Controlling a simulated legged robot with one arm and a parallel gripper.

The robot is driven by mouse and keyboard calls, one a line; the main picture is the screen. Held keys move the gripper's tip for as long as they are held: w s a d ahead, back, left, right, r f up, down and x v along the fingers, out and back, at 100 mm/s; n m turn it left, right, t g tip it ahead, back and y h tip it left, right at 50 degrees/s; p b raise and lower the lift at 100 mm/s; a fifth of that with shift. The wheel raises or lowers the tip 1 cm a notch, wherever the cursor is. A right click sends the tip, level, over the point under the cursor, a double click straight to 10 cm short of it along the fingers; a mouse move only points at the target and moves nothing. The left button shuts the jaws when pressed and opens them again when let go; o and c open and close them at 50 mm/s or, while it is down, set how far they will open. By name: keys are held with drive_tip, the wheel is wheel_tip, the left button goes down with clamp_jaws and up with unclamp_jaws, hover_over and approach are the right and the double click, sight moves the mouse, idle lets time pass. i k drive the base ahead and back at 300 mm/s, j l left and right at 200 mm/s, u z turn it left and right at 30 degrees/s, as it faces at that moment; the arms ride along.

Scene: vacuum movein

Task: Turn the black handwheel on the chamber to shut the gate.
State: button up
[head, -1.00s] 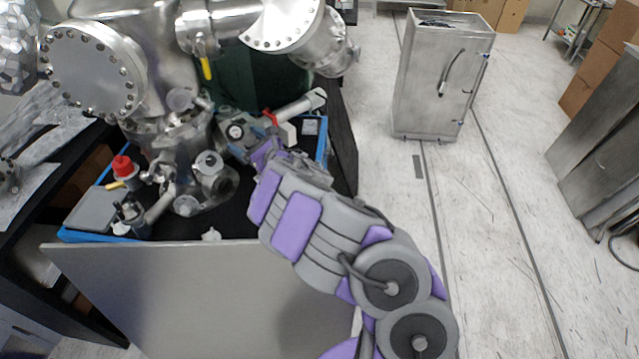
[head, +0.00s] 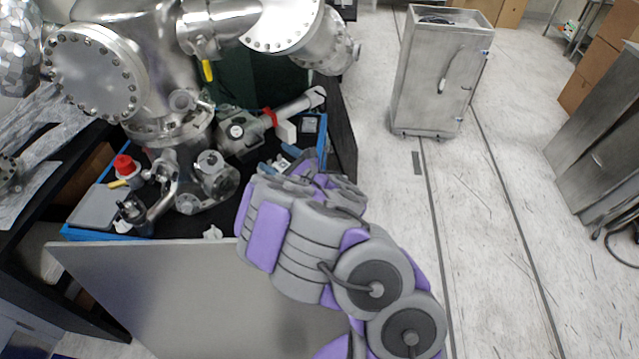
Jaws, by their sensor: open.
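The silvery metal chamber (head: 150,70) stands at the upper left. On a grey valve body at its lower right is a small round dark part with a pale centre (head: 236,131), which may be the black handwheel; it is too small to be sure. My gripper (head: 281,158) is to the right of and below this part, apart from it in the picture. Its fingers are open and partly hidden by my purple and grey arm; I see nothing held.
A red-capped fitting (head: 124,165) and several metal valves crowd the blue-edged black bench top (head: 225,218). A grey panel (head: 190,300) stands in front of it. A metal cabinet (head: 430,80) stands on the open floor to the right.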

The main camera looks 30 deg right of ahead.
sight(234, 132)
drive_tip(key=k+l, duration=0.1)
drive_tip(key=k, duration=0.4)
drive_tip(key=i+j+z, duration=0.5)
drive_tip(key=j, duration=0.15)
drive_tip(key=j+z, duration=0.25)
drive_tip(key=j, duration=0.15)
drive_tip(key=i, duration=0.05)
